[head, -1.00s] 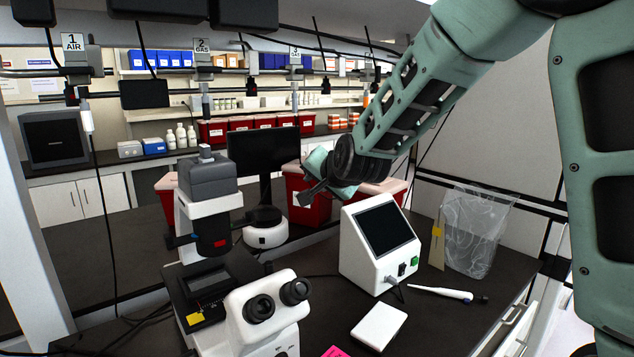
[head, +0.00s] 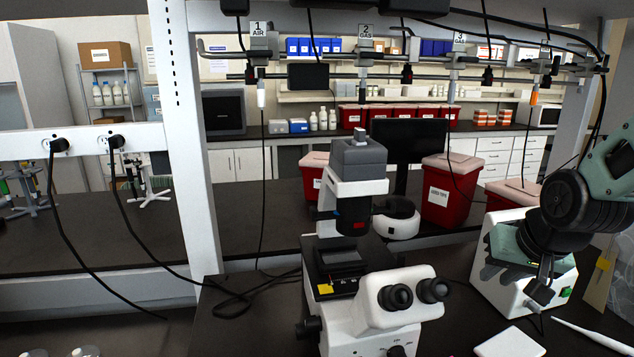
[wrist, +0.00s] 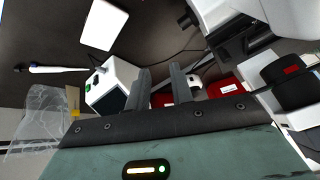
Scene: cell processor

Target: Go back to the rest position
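My gripper (head: 515,283) is at the right of the head view, in front of a white boxy instrument (head: 503,302) and partly covering its screen. Its two dark fingers stand apart with nothing between them. In the wrist view, my gripper (wrist: 160,72) also shows a gap between the fingers, with the white instrument (wrist: 104,88) just left of them. I cannot tell the exact distance between fingers and instrument.
A microscope (head: 385,300) stands at centre on the dark bench. Red bins (head: 450,202) stand behind it. A clear bag (wrist: 40,115) is at the wrist view's left. A white pad (head: 508,343) and pipette (head: 590,334) lie in front. A white post (head: 187,150) rises at left.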

